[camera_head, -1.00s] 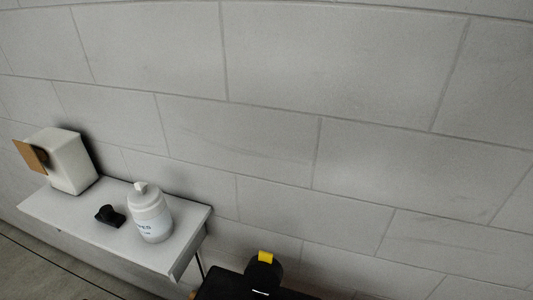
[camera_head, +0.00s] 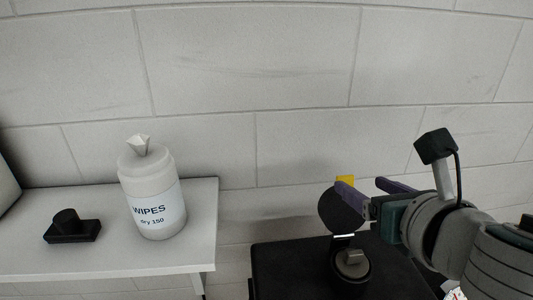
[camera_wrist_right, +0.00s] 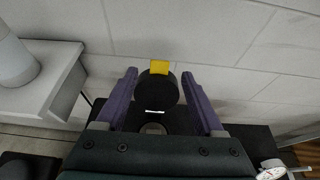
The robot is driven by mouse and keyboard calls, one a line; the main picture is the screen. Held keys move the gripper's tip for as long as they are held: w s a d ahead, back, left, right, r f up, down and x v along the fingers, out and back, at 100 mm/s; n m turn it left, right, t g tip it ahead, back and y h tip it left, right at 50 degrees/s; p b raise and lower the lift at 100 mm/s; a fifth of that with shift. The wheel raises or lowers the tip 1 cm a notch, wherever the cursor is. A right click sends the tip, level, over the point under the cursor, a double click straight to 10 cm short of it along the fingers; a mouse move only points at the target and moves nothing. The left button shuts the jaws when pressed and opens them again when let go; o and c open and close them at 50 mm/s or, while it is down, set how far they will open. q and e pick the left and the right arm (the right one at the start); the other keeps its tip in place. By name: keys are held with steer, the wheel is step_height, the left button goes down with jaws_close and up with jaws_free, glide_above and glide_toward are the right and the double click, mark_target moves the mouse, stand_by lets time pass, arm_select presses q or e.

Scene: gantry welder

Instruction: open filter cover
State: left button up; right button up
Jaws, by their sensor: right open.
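The filter cover, a black round disc (camera_head: 338,211) with a yellow tab (camera_head: 345,180) on top, stands tilted up at the back of a round black housing (camera_head: 350,282). A short pale strip shows at the disc's foot, and a grey piece (camera_head: 352,257) shows inside the housing. My right gripper (camera_head: 365,186) is open beside the disc's upper part; one purple finger overlaps it in the head view. In the right wrist view the disc (camera_wrist_right: 157,92) and yellow tab (camera_wrist_right: 159,67) appear between the open fingers (camera_wrist_right: 159,77). I cannot tell whether they touch. My left gripper is out of view.
The housing sits on a black box (camera_head: 285,268) near the block wall (camera_head: 240,60). To the left, a white shelf (camera_head: 100,259) holds a wipes canister (camera_head: 152,205) and a small black knobbed object (camera_head: 70,230). A gap separates shelf and box.

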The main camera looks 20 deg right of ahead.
mark_target(346, 176)
steer(key=b+x, duration=0.1)
steer(key=x, duration=0.6)
steer(key=shift+w+d+f, duration=0.1)
steer(key=shift+w+d, duration=0.05)
steer(key=shift+w, duration=0.1)
jaws_close()
stand_by(0.3)
stand_by(0.8)
